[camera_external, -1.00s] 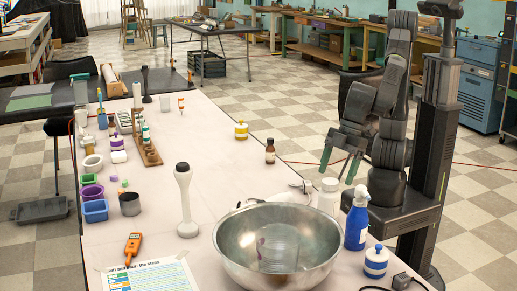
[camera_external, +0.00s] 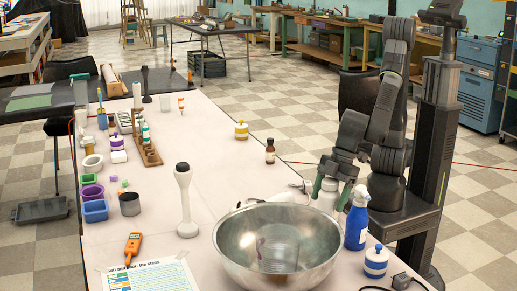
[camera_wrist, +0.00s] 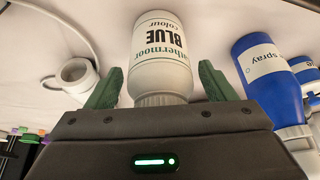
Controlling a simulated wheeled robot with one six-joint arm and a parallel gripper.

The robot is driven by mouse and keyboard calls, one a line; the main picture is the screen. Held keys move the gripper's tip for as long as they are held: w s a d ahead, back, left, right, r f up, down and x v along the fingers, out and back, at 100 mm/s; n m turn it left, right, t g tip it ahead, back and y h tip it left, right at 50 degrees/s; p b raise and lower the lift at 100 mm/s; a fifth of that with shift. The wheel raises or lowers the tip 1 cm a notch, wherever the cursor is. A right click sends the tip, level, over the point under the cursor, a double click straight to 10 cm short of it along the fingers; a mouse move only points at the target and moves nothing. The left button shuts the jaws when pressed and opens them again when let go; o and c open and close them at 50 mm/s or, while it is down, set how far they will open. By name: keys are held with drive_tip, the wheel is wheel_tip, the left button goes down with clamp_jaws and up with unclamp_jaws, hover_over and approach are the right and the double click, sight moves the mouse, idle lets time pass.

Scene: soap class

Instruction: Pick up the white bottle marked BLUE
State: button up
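The white bottle marked BLUE (camera_wrist: 160,45) stands on the table in the wrist view, its label upside down in the picture. In the external view the bottle (camera_external: 328,201) is partly behind the steel bowl's rim and my gripper. My gripper (camera_wrist: 160,88) is open, with one green finger on each side of the bottle's neck end and a gap showing on both sides. In the external view my gripper (camera_external: 331,190) is down around the bottle's top.
A blue spray bottle (camera_external: 357,218) stands close on the right; it also shows in the wrist view (camera_wrist: 268,78). A large steel bowl (camera_external: 275,250) stands in front. A white mug (camera_wrist: 78,75) is left of the bottle. A blue-and-white jar (camera_external: 376,262) stands at the front right.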

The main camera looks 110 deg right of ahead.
drive_tip(key=c, duration=1.2)
drive_tip(key=shift+o, duration=0.2)
drive_tip(key=shift+r, duration=0.1)
